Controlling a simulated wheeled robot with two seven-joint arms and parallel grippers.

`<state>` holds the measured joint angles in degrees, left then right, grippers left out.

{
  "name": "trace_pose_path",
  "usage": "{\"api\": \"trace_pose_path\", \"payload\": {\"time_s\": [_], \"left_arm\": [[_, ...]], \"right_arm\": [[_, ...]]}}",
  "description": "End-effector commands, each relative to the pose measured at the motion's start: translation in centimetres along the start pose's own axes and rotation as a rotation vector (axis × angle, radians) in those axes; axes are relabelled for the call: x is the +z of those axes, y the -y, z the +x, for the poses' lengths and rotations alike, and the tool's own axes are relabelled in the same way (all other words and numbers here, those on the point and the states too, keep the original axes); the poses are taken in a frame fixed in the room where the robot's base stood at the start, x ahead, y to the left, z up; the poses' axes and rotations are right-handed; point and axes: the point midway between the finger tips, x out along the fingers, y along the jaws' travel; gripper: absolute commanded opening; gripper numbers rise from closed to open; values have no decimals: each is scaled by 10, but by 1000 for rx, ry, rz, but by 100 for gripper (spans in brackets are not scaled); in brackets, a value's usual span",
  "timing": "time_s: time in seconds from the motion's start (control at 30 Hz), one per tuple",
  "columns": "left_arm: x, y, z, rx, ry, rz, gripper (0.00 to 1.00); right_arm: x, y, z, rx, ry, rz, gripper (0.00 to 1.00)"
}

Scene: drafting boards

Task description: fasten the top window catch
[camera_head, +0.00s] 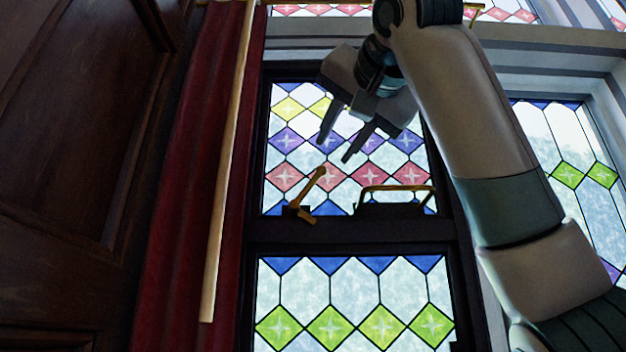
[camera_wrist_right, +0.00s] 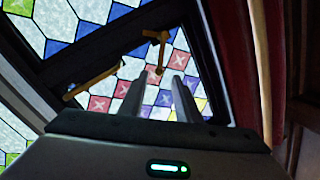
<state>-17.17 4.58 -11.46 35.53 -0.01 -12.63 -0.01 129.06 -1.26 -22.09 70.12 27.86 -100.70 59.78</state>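The brass window catch (camera_head: 308,193) is mounted on the dark middle rail of the stained-glass window. Its lever tilts up and to the right from its base, with a round knob at the top end. It also shows in the right wrist view (camera_wrist_right: 161,50), just beyond the fingertips. My right gripper (camera_head: 333,150) is open and empty, with its two fingers apart above the knob in the head view. In the right wrist view the fingers (camera_wrist_right: 158,84) point toward the catch without visibly touching it. My left gripper is not in view.
A brass bar handle (camera_head: 393,189) is fixed on the rail right of the catch. A red curtain (camera_head: 187,190) and a pale wooden pole (camera_head: 228,165) hang at the left. Dark wood panelling (camera_head: 75,140) stands farther left. My right arm covers the window's right side.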

Motion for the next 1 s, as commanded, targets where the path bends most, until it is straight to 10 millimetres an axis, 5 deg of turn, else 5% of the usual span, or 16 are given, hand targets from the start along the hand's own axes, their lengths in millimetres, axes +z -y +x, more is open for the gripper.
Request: {"api": "trace_pose_path", "payload": {"time_s": [0.7, 1.0], "left_arm": [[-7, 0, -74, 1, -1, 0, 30], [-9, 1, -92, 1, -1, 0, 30]], "right_arm": [[-4, 2, 121, 2, 1, -1, 30], [-2, 1, 153, 1, 0, 0, 30]]}}
